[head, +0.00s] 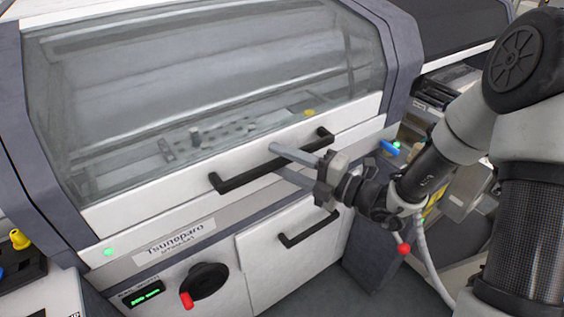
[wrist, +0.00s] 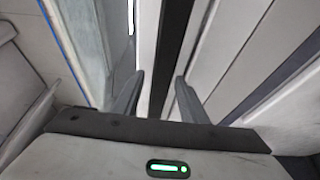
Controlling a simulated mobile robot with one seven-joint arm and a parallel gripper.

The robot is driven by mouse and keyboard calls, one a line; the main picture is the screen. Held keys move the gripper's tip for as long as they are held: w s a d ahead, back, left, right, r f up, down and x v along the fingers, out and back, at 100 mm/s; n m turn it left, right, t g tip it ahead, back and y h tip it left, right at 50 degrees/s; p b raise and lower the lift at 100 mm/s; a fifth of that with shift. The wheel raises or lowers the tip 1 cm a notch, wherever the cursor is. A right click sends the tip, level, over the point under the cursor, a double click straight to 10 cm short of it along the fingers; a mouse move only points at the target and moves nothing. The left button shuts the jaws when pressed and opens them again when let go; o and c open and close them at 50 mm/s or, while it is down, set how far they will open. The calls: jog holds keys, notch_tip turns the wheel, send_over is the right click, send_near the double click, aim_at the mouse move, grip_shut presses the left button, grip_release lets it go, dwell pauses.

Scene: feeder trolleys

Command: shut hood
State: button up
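The hood (head: 205,75) is a large clear window with a white lower frame, on the machine at the left and middle of the head view. Its frame lies down close to the machine front; I cannot tell whether it is fully shut. A black bar handle (head: 238,180) runs along the frame. My gripper (head: 273,160) is open at the right half of this handle, one finger above and one below it.
Below the hood are a drawer with a black handle (head: 310,229), a black knob (head: 204,280) with a red tip, and a green display (head: 146,298). A green lamp (head: 108,252) glows at the lower left. Another machine (head: 450,35) stands close at the right.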

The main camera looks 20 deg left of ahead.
grip_shut()
notch_tip(320, 180, up, 8)
jog(key=s+d+h+p, duration=0.1)
jog(key=s+d+p, duration=0.1)
jog(key=p, duration=1)
jog(key=shift+s+d+f+m+g+h, duration=0.25)
jog(key=shift+d+m+g+h, duration=0.05)
jog(key=shift+d, duration=0.15)
grip_release()
jog(key=p+v, duration=0.1)
jog(key=v, duration=1.6)
jog(key=shift+d, duration=0.25)
